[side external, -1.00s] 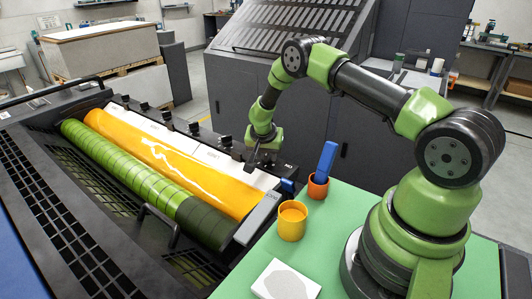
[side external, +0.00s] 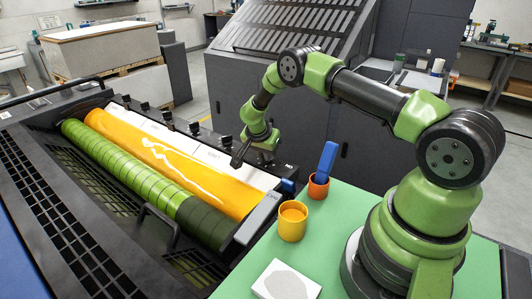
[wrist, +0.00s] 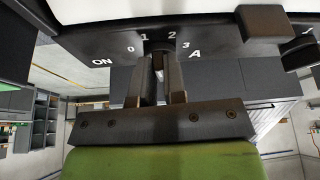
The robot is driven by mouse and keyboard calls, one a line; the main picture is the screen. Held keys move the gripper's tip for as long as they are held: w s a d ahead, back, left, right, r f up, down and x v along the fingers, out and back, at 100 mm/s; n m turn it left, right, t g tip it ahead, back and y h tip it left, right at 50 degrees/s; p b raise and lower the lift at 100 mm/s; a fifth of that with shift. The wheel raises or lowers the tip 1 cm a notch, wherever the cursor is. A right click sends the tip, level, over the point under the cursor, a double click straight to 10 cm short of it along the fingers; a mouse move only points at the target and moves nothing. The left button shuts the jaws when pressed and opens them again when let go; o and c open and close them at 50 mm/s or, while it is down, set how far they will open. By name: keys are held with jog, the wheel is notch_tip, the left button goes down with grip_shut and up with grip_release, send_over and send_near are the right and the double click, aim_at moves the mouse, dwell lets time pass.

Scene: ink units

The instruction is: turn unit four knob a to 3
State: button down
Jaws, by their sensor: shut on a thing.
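In the wrist view my gripper (wrist: 161,92) is shut on a dark knob (wrist: 158,62) below the panel's printed scale of 0, 1, 2 and 3. The letter A stands beside the scale. The fingers hide most of the knob, and I cannot tell which number it points to. In the side external view my gripper (side external: 238,160) is tilted at the near end of the dark panel by the press, and the held knob is hidden there. I cannot read the unit number at this knob.
Several other black knobs (side external: 167,119) line the panel behind the white strips. A yellow-orange roller (side external: 165,160) and a green roller (side external: 130,170) lie in front. A yellow cup (side external: 292,222) and an orange cup holding a blue tool (side external: 327,161) stand on the green table (side external: 240,280).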

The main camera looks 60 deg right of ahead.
jog(key=shift+w+m+g, duration=0.15)
jog(key=shift+m+g, duration=0.45)
jog(key=shift+m, duration=0.7)
jog(key=c, duration=1.2)
grip_release()
